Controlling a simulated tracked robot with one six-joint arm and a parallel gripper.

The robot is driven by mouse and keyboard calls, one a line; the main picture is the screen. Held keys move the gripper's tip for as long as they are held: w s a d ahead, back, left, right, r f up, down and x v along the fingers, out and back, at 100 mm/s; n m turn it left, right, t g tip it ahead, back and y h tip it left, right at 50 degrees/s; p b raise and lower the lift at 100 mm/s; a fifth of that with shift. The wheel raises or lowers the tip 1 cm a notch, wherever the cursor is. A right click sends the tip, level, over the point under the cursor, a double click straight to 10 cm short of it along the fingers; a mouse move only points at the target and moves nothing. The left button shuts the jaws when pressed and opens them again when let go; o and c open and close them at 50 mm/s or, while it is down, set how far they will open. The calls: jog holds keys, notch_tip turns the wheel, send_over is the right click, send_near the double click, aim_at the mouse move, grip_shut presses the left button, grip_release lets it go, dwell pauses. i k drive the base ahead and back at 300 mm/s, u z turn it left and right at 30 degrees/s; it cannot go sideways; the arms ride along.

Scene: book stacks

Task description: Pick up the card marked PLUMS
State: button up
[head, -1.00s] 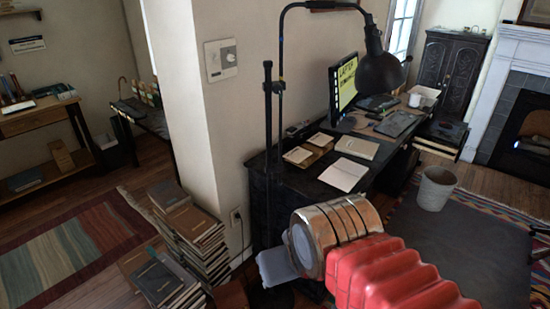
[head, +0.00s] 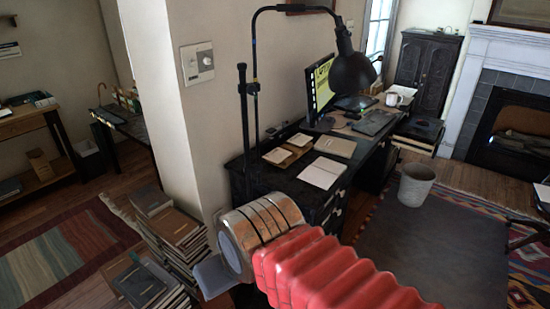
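Several pale cards or booklets lie flat on the dark desk (head: 232,166). Two small ones are a left card (head: 278,156) and one behind it (head: 300,140). Two larger ones are a tan one (head: 335,144) and a white one (head: 323,173) near the front edge. Their marks are too small to read, so I cannot tell which says PLUMS. My red ribbed arm with a metal band reaches in from the lower right. My gripper (head: 214,277) shows as a pale grey piece at its end, in front of the desk and apart from the cards. Its fingers are not clear.
A black desk lamp (head: 352,74) arches over the desk beside a monitor (head: 318,90). Book stacks (head: 170,225) stand on the floor at left, near a wall corner (head: 180,130). A grey bin (head: 416,185) stands right of the desk, with open rug around it.

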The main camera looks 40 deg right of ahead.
aim_at(277, 156)
jog(key=z, duration=0.05)
jog(key=i, duration=1)
jog(key=u, duration=0.05)
